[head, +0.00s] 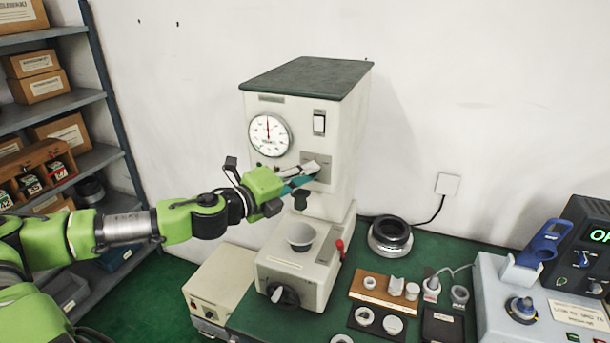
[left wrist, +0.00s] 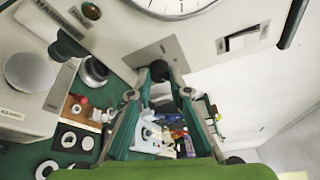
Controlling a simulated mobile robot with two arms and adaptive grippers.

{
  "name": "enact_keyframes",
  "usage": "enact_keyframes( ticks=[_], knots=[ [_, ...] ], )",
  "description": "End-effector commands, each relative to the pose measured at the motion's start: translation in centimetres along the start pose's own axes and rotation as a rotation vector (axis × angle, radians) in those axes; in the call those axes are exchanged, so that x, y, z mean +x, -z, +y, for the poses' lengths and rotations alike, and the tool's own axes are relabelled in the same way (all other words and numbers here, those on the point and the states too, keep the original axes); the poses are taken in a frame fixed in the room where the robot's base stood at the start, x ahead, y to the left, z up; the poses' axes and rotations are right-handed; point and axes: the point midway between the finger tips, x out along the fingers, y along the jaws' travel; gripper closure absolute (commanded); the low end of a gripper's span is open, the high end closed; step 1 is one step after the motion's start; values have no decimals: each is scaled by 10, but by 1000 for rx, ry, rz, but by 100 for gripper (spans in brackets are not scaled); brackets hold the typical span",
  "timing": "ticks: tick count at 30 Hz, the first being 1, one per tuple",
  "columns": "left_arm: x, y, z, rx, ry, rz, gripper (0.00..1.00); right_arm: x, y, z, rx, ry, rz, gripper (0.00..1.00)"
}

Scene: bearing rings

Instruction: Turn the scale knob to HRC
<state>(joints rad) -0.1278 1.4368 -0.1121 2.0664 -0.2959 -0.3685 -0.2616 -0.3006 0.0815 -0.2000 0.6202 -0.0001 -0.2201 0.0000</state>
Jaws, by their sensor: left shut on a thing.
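The hardness tester (head: 300,110) is a cream machine with a dark green top and a round white dial (head: 269,135). A grey plate (head: 326,152) sits below right of the dial. My left gripper (head: 306,174) reaches in from the left, its fingertips at this plate. In the left wrist view its teal fingers (left wrist: 161,82) close on the dark scale knob (left wrist: 159,70) in front of the plate (left wrist: 163,52). The fingers hide most of the knob, and its pointer and the scale marks cannot be read. My right gripper is not in view.
A dark ring (head: 390,236), a wooden block (head: 384,291) with small pieces and a control box (head: 545,300) stand on the green bench. Shelves (head: 70,100) are at left.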

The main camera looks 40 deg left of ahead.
Motion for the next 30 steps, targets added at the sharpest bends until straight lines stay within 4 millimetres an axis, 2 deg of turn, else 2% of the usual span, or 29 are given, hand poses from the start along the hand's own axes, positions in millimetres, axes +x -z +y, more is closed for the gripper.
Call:
enact_keyframes(
  ticks=[6,7,9,21,30],
  knots=[
    [0,2,2,0,-3,3,100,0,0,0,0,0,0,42],
    [0,2,2,0,-3,3,79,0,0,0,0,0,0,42],
    [0,2,2,0,-3,3,65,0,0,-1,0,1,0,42],
    [0,-1,-2,2,-1,0,65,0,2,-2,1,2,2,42],
    [-3,-12,-31,-3,2,-2,65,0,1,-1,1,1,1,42]
  ],
)
